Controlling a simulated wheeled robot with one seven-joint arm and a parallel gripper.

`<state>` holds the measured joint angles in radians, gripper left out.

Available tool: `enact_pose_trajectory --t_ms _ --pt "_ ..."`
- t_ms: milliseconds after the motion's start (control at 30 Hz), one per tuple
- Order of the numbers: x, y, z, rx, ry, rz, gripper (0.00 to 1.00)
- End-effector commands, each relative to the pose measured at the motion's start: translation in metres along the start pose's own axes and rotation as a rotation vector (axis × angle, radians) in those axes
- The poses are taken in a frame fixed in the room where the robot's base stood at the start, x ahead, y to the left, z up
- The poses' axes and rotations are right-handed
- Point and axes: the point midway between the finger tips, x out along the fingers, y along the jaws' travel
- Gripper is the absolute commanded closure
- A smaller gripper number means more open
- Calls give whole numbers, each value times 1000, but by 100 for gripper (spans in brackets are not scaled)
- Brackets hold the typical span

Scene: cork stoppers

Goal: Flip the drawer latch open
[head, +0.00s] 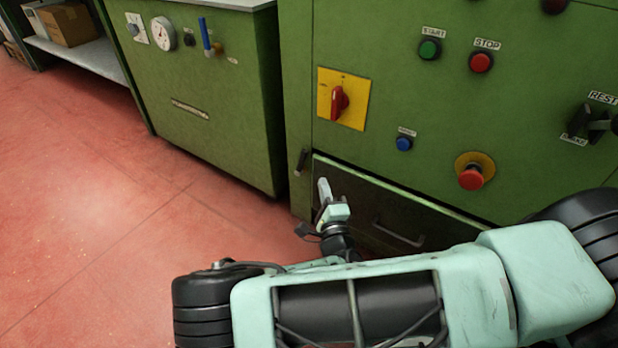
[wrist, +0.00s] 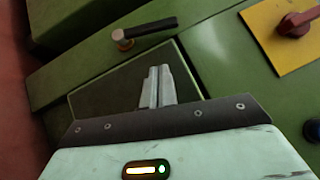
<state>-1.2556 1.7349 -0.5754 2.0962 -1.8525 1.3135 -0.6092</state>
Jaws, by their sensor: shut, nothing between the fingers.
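The drawer latch is a short black lever (head: 301,162) on the green cabinet's front, by the drawer's upper left corner. In the wrist view the latch (wrist: 150,30) shows a brass-coloured pivot at its left end, with its black bar pointing right. The drawer (head: 365,192) has a dark front and a grey bar handle (head: 399,234); my arm hides its lower part. My gripper (head: 323,188) is shut and empty, in front of the drawer's upper left part.
A red rotary switch on a yellow plate (head: 326,110) sits above the drawer. A blue button (head: 404,144) and a red mushroom button (head: 471,179) are to its right. A second green cabinet (head: 210,110) stands at left. The red floor (head: 90,220) is clear.

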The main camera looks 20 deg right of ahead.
Motion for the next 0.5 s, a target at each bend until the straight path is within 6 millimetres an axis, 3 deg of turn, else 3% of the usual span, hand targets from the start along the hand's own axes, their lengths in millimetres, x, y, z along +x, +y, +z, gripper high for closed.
enact_pose_trajectory --t_ms 133,300,500 --pt "30 4 -2 1 4 -3 100" --pt "44 4 18 5 0 -2 100" --pt "53 1 27 3 0 -1 100"
